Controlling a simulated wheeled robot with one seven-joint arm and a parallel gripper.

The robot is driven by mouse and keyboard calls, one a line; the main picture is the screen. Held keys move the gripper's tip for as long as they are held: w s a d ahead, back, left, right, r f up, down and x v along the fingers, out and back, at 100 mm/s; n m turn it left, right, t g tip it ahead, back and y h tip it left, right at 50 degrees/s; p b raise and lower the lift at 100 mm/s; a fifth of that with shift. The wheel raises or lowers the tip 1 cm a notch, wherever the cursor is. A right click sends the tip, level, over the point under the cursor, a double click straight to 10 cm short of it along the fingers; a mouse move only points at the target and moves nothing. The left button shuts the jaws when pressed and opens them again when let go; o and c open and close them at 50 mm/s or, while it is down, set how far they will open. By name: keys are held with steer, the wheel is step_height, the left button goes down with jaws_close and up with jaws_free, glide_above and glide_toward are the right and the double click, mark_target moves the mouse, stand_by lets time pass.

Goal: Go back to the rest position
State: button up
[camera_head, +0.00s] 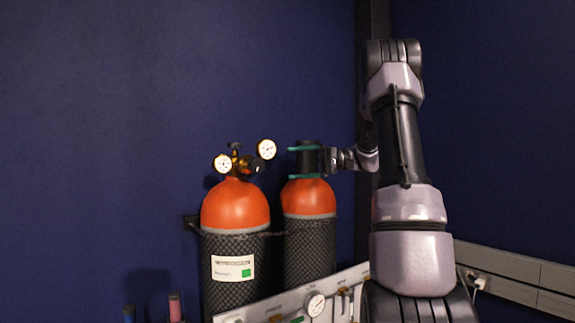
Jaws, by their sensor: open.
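My gripper (297,162) is at the end of my arm, which comes in from the right. Its two teal fingers are spread apart, one above the other, and point left. It is at the top of the right gas cylinder (308,200), which has an orange shoulder and a dark mesh sleeve. The lower finger is close above or in front of the orange shoulder. A dark shape lies between the fingers; I cannot tell whether it is the cylinder's top or part of my gripper.
A left cylinder (236,205) carries a brass regulator with two gauges (265,149). A pale panel (290,307) with a gauge and valves stands in front. Dark blue walls meet behind my arm. Pale trunking (515,273) with a socket runs along the right wall.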

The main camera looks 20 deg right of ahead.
stand_by(0.4)
steer(key=s+a+f+g+h, duration=0.25)
steer(key=s+a+h, duration=0.45)
steer(key=s+a, duration=0.5)
steer(key=s+d+f+m+t+h, duration=0.1)
steer(key=s+d+t+h, duration=0.1)
steer(key=s, duration=0.4)
steer(key=s+d+f+m+t+h, duration=0.2)
steer(key=s+t+h, duration=0.3)
steer(key=s+h, duration=0.1)
steer(key=shift+s+d+f, duration=0.15)
steer(key=shift+s+f, duration=0.05)
steer(key=shift+s, duration=0.35)
